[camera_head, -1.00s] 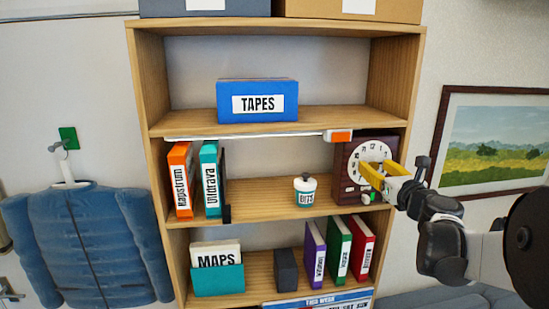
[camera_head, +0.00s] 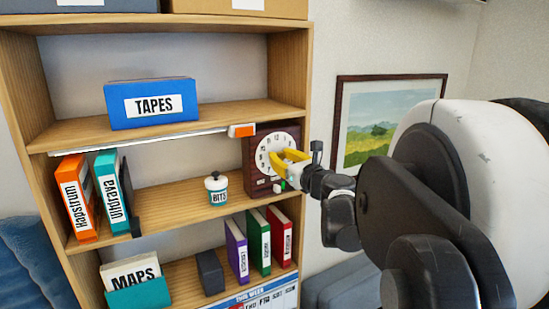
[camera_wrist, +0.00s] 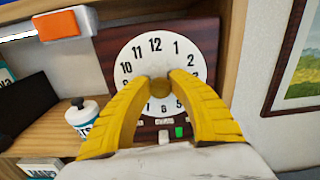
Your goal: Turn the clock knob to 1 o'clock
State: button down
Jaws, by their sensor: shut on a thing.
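The clock (camera_head: 263,157) is a dark brown box with a white numbered face on the middle shelf, at its right end. In the wrist view its dial (camera_wrist: 158,50) shows numbers around the rim, with the lower ones partly hidden by my fingers. A brass-coloured round knob (camera_wrist: 161,85) is at the centre of the dial. My gripper (camera_wrist: 162,79) has yellow fingers closed around this knob, one fingertip on each side. In the head view my gripper (camera_head: 282,159) reaches the clock from the right. I cannot make out any pointer's direction.
A white BITS jar (camera_head: 217,190) stands left of the clock. An orange-ended bar (camera_head: 241,131) runs along the shelf edge above. A green button (camera_wrist: 180,132) sits below the dial. A framed picture (camera_head: 385,118) hangs on the right wall.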

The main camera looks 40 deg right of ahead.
jog(key=n+b, duration=0.2)
jog(key=n, duration=0.3)
jog(key=shift+f+n, duration=0.15)
jog(key=shift+n, duration=0.25)
jog(key=n+b, duration=0.1)
jog(key=n, duration=0.3)
jog(key=shift+a+n+b, duration=0.1)
jog(key=shift+n+b, duration=0.25)
jog(key=shift+n, duration=0.35)
jog(key=c, duration=1.2)
grip_release()
jog(key=v, duration=1.2)
jog(key=shift+s, duration=0.1)
